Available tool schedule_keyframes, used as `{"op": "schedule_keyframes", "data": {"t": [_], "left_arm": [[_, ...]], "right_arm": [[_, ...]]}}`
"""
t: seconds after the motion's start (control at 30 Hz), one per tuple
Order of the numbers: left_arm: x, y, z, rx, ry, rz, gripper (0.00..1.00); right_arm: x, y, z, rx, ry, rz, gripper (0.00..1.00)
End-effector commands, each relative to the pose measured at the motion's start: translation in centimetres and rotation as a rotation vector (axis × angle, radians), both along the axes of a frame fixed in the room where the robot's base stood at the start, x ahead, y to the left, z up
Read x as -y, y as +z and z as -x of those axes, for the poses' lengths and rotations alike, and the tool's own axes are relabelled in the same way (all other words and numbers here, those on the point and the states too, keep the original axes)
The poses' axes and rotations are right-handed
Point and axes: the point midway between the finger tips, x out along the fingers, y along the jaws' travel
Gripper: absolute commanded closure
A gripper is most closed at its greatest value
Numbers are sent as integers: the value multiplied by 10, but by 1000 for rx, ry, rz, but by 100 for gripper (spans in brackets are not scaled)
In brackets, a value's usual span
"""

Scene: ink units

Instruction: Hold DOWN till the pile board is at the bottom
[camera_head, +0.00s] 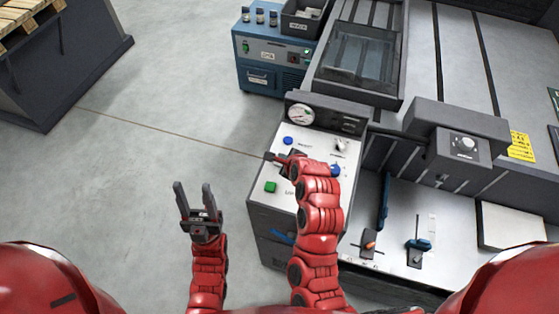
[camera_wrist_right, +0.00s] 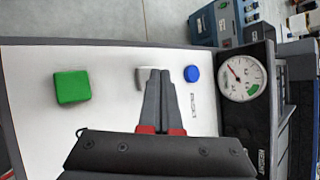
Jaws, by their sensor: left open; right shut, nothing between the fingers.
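A white control panel (camera_head: 285,141) stands in the middle of the head view. It carries a green square button (camera_head: 271,187), a blue round button (camera_head: 288,140) and a round gauge (camera_head: 300,114). The green button (camera_wrist_right: 72,87), blue button (camera_wrist_right: 192,73) and gauge (camera_wrist_right: 242,78) also show in the right wrist view. No DOWN label is readable; I cannot pick out the pile board. My left gripper (camera_head: 194,188) is open and empty, left of the panel.
A blue cabinet (camera_head: 262,62) with a dark bin (camera_head: 303,18) stands behind the panel. A large grey machine (camera_head: 440,60) fills the right, with levers (camera_head: 369,242) on its lower ledge. A wooden pallet (camera_head: 25,14) is at top left. The floor at left is clear.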

Motion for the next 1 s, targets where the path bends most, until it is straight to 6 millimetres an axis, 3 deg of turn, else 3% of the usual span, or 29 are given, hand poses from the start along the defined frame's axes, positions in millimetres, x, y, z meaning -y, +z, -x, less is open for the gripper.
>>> {"op": "schedule_keyframes", "data": {"t": [1.0], "left_arm": [[0,-4,0,0,0,0,50]], "right_arm": [[0,-9,0,0,-1,1,100]]}}
